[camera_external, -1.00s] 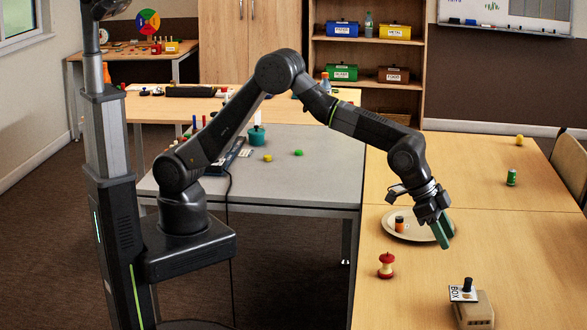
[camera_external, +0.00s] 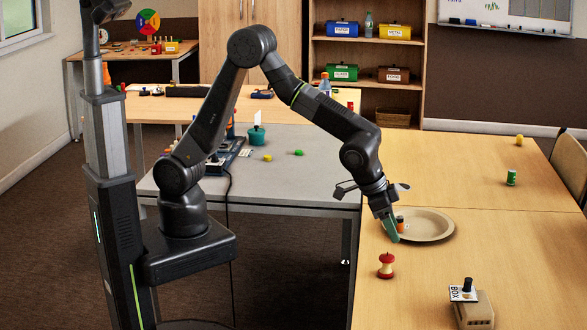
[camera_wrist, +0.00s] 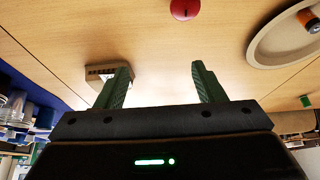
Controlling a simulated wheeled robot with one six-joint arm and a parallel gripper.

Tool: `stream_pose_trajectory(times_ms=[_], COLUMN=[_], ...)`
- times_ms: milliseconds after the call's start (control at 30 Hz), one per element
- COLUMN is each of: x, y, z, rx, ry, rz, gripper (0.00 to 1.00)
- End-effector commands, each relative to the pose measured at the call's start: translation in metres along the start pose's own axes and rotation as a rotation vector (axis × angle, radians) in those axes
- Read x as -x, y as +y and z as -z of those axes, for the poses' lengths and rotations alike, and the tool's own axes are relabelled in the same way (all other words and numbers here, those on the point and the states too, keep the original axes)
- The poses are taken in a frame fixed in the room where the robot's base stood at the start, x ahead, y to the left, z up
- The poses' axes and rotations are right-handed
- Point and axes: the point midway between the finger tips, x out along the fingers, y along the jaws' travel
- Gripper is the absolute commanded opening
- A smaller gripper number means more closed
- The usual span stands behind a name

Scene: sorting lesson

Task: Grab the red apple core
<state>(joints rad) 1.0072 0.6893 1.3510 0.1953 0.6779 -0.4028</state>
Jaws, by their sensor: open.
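The red apple core (camera_external: 386,266) stands upright on the wooden table, near its left edge. In the wrist view its round red end (camera_wrist: 185,9) shows at the top edge, partly cut off, beyond the gap between the fingers. My gripper (camera_external: 392,232) is above the table, a little behind and above the apple core, pointing down and not touching it. In the wrist view the two green fingers of my gripper (camera_wrist: 160,85) are spread apart with nothing between them.
A beige plate (camera_external: 434,226) with a small orange and black object (camera_external: 400,222) on it lies right behind the apple core. A box with a black knob and a "BOX" label (camera_external: 472,302) stands to the front right. A green can (camera_external: 511,177) is farther back.

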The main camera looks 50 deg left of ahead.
Motion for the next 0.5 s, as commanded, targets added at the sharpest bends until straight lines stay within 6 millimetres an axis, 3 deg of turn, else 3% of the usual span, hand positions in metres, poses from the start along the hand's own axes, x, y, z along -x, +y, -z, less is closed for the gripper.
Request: stream_pose_trajectory(times_ms=[100,200,367,500], x=[0.009,0.012,0.003,-0.021], y=[-0.021,-0.030,-0.035,-0.036], z=[-0.035,-0.051,-0.058,-0.059], rx=[0.075,0.114,0.131,0.131], ry=[-0.018,-0.025,-0.031,-0.032], rz=[0.034,0.050,0.059,0.058], gripper=[0.63,0.63,0.63,0.63])
